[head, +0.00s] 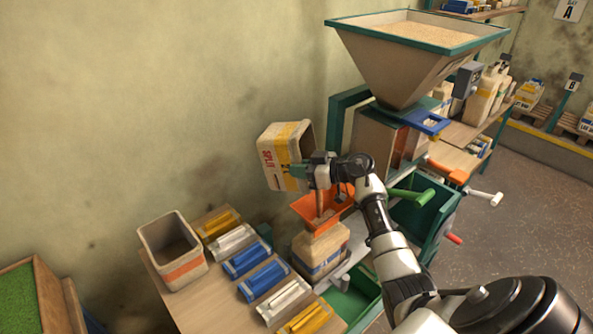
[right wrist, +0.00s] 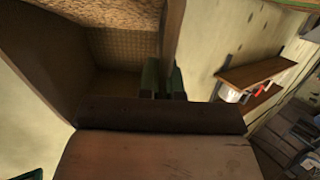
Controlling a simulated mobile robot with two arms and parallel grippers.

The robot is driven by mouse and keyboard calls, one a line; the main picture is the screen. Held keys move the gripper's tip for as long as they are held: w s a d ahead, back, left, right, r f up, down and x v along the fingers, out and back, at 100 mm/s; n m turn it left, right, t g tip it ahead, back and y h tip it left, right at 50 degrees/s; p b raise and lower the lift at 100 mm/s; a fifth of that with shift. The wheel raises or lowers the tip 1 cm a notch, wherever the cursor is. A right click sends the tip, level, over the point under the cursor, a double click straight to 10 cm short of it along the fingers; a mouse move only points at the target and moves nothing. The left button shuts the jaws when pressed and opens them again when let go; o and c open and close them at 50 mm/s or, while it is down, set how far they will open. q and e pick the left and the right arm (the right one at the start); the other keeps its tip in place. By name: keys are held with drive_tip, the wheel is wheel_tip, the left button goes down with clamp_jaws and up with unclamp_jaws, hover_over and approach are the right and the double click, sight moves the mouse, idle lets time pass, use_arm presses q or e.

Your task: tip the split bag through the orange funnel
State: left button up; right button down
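The split bag (head: 279,153), cream with a yellow band and red "SPLIT" lettering, is held tilted in the air at the centre of the head view. My right gripper (head: 303,171) is shut on its rim wall. In the right wrist view the green fingertips (right wrist: 163,80) grip beside the bag's brown interior (right wrist: 113,47). The orange funnel (head: 337,207) sits below and slightly right of the bag, in the top of a cream bag (head: 318,252). A thin tan stream (head: 320,203) falls into the funnel. My left gripper is not in view.
An open empty-looking bag (head: 173,262) with an orange band stands on the wooden bench at left. Several blue, white and yellow flat packs (head: 247,257) lie beside it. A grain-filled hopper (head: 415,62) stands behind, with green and white handles at right.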

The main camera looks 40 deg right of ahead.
drive_tip(key=shift+s+d+r, duration=0.1)
drive_tip(key=shift+s+d, duration=0.05)
drive_tip(key=shift+s+d+r+t+y+b, duration=0.1)
drive_tip(key=shift+s+d+t+y+b, duration=0.1)
drive_tip(key=shift+s+t+y+b, duration=0.25)
drive_tip(key=shift+s+d+r+t+y+b, duration=0.1)
drive_tip(key=shift+s+d+t+y+b, duration=0.2)
drive_tip(key=shift+t, duration=0.35)
drive_tip(key=shift+s+d+t+y+b, duration=0.35)
drive_tip(key=shift+s+t+b, duration=0.15)
drive_tip(key=shift+t+b, duration=0.45)
drive_tip(key=shift+s+d+f+t+y+b, duration=0.1)
drive_tip(key=shift+s+d+t+y+b, duration=0.3)
drive_tip(key=shift+s+t+y+b, duration=0.65)
drive_tip(key=shift+s+d+f+t+y+b, duration=0.15)
drive_tip(key=shift+d+t+b, duration=0.35)
drive_tip(key=shift+b, duration=1.1)
drive_tip(key=shift+a, duration=0.1)
